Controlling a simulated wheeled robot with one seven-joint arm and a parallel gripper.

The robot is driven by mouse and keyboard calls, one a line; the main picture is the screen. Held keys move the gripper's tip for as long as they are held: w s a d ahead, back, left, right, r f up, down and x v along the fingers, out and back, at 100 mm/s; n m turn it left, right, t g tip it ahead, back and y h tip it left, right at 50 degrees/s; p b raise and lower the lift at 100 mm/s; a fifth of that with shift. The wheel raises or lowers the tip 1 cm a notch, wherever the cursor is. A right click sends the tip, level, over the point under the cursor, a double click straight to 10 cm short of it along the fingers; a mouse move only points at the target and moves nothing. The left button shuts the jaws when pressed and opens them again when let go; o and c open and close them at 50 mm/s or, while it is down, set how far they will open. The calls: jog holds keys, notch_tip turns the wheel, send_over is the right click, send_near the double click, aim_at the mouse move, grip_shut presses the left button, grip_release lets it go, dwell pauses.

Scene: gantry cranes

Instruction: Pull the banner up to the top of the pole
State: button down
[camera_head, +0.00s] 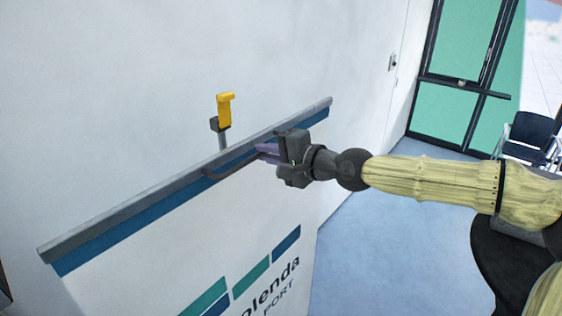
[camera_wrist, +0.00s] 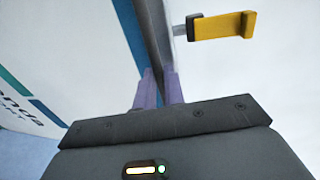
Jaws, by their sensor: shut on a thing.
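The banner (camera_head: 185,262) is a white sheet with a blue band and green and blue marks, hanging from a grey top bar (camera_head: 110,219). A dark handle (camera_head: 222,171) sticks out from the bar's front. My gripper (camera_head: 266,152) is shut on the handle near its right end, its purple fingers close to the bar. In the wrist view the fingers (camera_wrist: 159,88) stand on either side of a dark strip beside the banner (camera_wrist: 60,60). The pole (camera_head: 222,141) shows only as a short grey piece above the bar, with a yellow hook (camera_head: 225,110) at its top; the rest is hidden behind the banner.
A white wall (camera_head: 120,90) stands close behind the banner. A dark blue chair (camera_head: 532,138) stands at the right by a green-paned, black-framed door (camera_head: 455,75). The blue floor (camera_head: 380,240) right of the banner is clear.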

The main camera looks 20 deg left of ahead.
jog(key=shift+r, duration=0.2)
jog(key=c, duration=1.8)
grip_release()
jog(key=shift+d+f, duration=0.1)
jog(key=shift+d, duration=0.05)
jog(key=b+v, duration=0.7)
jog(key=v, duration=1)
